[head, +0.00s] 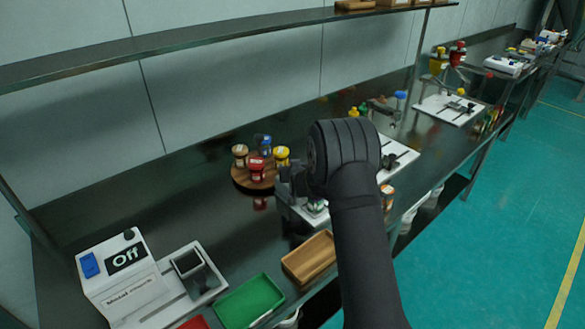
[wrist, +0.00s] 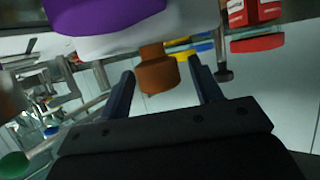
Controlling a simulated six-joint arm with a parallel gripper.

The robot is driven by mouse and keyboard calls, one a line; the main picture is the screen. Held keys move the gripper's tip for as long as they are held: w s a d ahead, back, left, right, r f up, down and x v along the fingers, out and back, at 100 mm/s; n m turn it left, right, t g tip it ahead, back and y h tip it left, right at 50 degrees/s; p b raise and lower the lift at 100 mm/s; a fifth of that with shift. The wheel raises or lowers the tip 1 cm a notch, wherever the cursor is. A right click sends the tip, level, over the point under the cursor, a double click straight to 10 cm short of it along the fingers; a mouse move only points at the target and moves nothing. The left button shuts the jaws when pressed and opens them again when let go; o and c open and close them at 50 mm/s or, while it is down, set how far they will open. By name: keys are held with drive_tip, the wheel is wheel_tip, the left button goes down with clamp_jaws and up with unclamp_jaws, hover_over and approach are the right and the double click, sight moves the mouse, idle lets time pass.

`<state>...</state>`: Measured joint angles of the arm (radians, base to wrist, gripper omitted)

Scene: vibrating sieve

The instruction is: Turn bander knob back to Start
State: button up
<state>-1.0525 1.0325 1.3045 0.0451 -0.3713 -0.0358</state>
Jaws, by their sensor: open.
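A white machine (head: 125,285) with a display reading "Off" stands at the front left of the bench in the head view. A dark round knob (head: 128,235) sits at its top right and a blue button (head: 88,265) at its left. I cannot tell whether this is the bander knob; no "Start" mark is readable. My gripper (head: 288,182) is well to the right of this machine, near the round wooden stand. In the wrist view my gripper (wrist: 162,66) is open, with an orange-brown cylinder (wrist: 157,75) showing between its fingers, apparently beyond them and not held.
The round wooden stand (head: 242,179) holds several coloured-lid jars. A green tray (head: 250,303) and wooden tray (head: 310,258) lie along the front edge. My arm hides part of the bench and a white board (head: 402,160). A shelf (head: 200,35) runs above. A purple object (wrist: 105,14) shows in the wrist view.

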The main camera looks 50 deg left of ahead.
drive_tip(key=shift+c, duration=0.2)
drive_tip(key=c, duration=1)
drive_tip(key=shift+o, duration=0.2)
drive_tip(key=shift+a+r+m+t+h, duration=0.15)
drive_tip(key=shift+m+t+h, duration=0.15)
drive_tip(key=shift+m+t, duration=0.25)
drive_tip(key=shift+r+m+t+h, duration=0.1)
drive_tip(key=shift+m+t+h, duration=0.2)
drive_tip(key=shift+m+t, duration=0.25)
drive_tip(key=shift+m+t+h, duration=0.3)
drive_tip(key=shift+m+h, duration=0.1)
drive_tip(key=o, duration=1)
drive_tip(key=shift+f, duration=0.1)
